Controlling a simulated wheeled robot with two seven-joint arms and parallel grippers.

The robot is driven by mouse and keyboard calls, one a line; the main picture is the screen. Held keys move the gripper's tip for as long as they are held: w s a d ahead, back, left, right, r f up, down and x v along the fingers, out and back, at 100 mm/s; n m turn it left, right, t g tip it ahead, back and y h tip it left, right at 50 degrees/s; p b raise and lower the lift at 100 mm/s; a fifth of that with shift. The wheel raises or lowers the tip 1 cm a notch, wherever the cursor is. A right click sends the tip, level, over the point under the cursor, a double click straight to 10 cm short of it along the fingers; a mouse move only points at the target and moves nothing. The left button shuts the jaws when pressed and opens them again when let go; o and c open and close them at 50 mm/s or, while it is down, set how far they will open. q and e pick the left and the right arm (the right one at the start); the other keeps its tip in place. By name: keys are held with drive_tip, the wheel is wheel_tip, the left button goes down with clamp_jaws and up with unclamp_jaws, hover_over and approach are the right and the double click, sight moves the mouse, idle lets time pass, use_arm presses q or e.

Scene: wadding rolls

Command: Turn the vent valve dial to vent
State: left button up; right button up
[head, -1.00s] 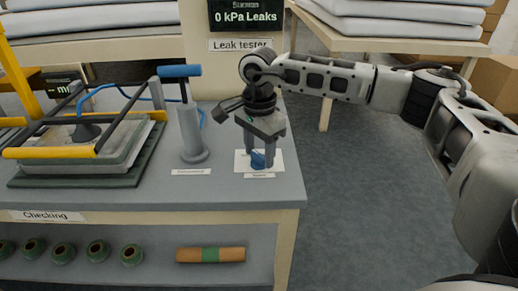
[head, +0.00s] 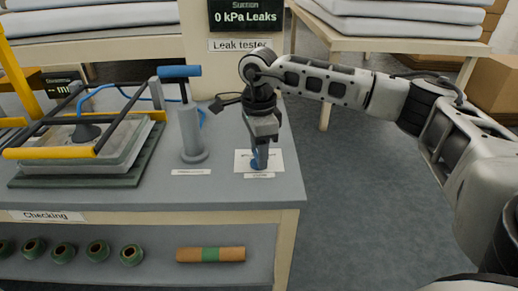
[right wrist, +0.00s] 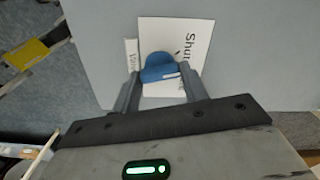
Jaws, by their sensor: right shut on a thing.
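The vent valve dial is a small blue knob (head: 258,163) on a white card (head: 278,160) near the bench's right front corner. My right gripper (head: 261,157) points down over the dial. In the wrist view its fingers (right wrist: 160,73) are on either side of the knob, shut on it. My left gripper is not in view.
A grey hand pump (head: 190,130) with a blue handle stands left of the dial. Further left is a yellow-and-black frame (head: 50,152) over a tray. The leak tester display (head: 247,15) reads "0 kPa Leaks". The floor right of the bench is clear.

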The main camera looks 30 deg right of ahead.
drive_tip(key=m, duration=0.4)
drive_tip(key=shift+m, duration=0.3)
drive_tip(key=m, duration=0.4)
drive_tip(key=shift+r+p, duration=0.1)
drive_tip(key=shift+p, duration=0.3)
drive_tip(key=shift+m, duration=1)
drive_tip(key=shift+w+m, duration=0.1)
drive_tip(key=shift+m, duration=0.2)
drive_tip(key=o, duration=1)
